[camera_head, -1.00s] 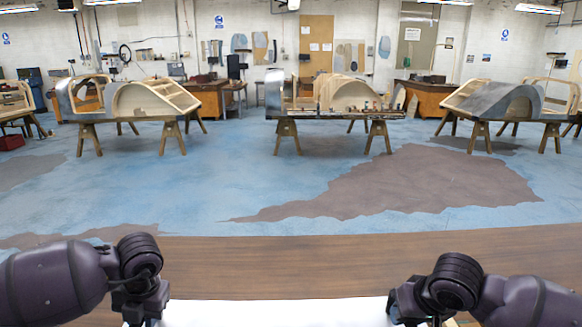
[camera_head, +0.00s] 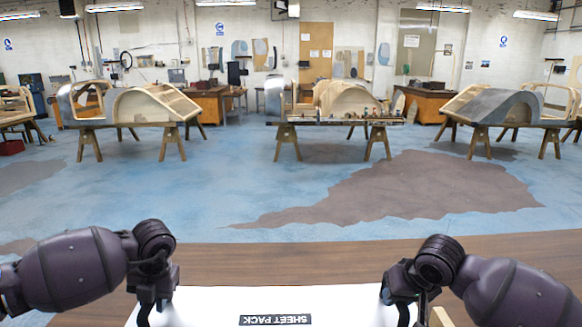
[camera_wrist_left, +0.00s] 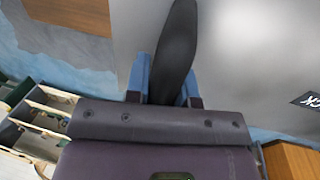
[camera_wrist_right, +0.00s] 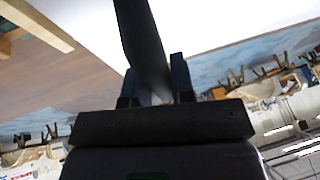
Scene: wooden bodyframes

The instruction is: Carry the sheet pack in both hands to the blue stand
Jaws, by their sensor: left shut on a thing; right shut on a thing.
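The sheet pack (camera_head: 215,310) is a flat white slab at the bottom of the head view, its black "SHEET PACK" label upside down. Its near part is cut off by the frame. My left gripper (camera_head: 150,305) is shut on its left edge and my right gripper (camera_head: 402,300) is shut on its right edge. In the left wrist view the pack (camera_wrist_left: 245,60) is a grey surface with part of the label at the right. In the right wrist view it is a pale surface (camera_wrist_right: 195,22) beside the dark finger. I do not see a blue stand in these views.
A brown wooden tabletop (camera_head: 330,258) lies just beyond the pack. A pale wooden piece (camera_head: 441,316) shows beside my right gripper. Beyond are open blue floor (camera_head: 130,195) and wooden bodyframes on trestles, at left (camera_head: 150,105), middle (camera_head: 345,100) and right (camera_head: 505,105).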

